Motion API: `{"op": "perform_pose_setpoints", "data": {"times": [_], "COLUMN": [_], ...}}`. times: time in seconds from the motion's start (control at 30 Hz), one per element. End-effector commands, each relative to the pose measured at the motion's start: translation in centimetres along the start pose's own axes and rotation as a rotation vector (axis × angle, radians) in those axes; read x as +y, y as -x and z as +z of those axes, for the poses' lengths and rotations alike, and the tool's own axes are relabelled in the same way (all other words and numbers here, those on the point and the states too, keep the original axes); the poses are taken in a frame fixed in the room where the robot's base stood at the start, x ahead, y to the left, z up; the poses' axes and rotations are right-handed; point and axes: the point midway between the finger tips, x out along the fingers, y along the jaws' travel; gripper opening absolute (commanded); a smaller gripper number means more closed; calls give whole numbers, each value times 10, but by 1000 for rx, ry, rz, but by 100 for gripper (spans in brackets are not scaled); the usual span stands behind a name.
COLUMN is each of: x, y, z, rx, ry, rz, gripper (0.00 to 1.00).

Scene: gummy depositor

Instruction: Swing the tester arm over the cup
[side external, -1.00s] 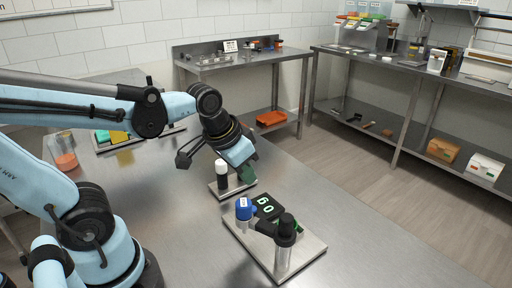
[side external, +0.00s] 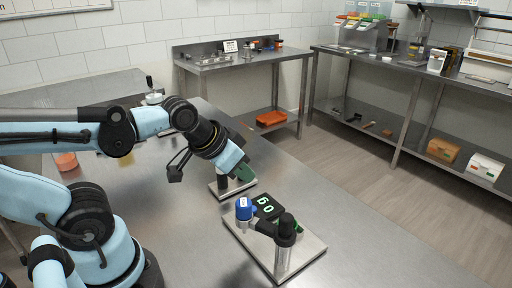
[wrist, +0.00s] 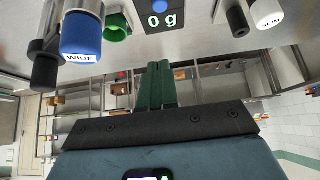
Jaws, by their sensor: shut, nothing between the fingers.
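The tester stands on a metal plate (side external: 300,253) in the side view. Its black arm (side external: 265,228) reaches from the post (side external: 284,255) to a blue head (side external: 243,208), labelled WIDE in the wrist view (wrist: 80,38). A green cup (wrist: 117,27) sits between the blue head and the display (wrist: 160,20) in the wrist view, with the head apart from it. The display reads 0 g. My gripper (side external: 245,173), with green fingers, is shut and empty behind the tester, apart from it. The fingers also show in the wrist view (wrist: 156,68).
A smaller plate (side external: 222,190) lies under my gripper; its white capped cylinder (wrist: 266,13) and black post (wrist: 238,20) show in the wrist view. The steel table is clear in front and to the right of the tester. Benches stand behind.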

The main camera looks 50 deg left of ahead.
Motion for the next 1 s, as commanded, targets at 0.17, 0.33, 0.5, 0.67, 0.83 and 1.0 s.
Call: {"op": "perform_pose_setpoints", "data": {"times": [0.17, 0.33, 0.5, 0.67, 0.83, 1.0], "x": [0, 0, 6, 30, 64, 98], "y": [0, 0, 3, 15, 34, 55], "z": [0, 0, -5, -20, -36, -48], "rx": [0, 0, -26, -134, -297, -436], "ry": [0, 0, 49, 246, 527, 795], "rz": [0, 0, 11, 31, -6, -117], "gripper": [0, 2, 28, 52, 53, 53]}}
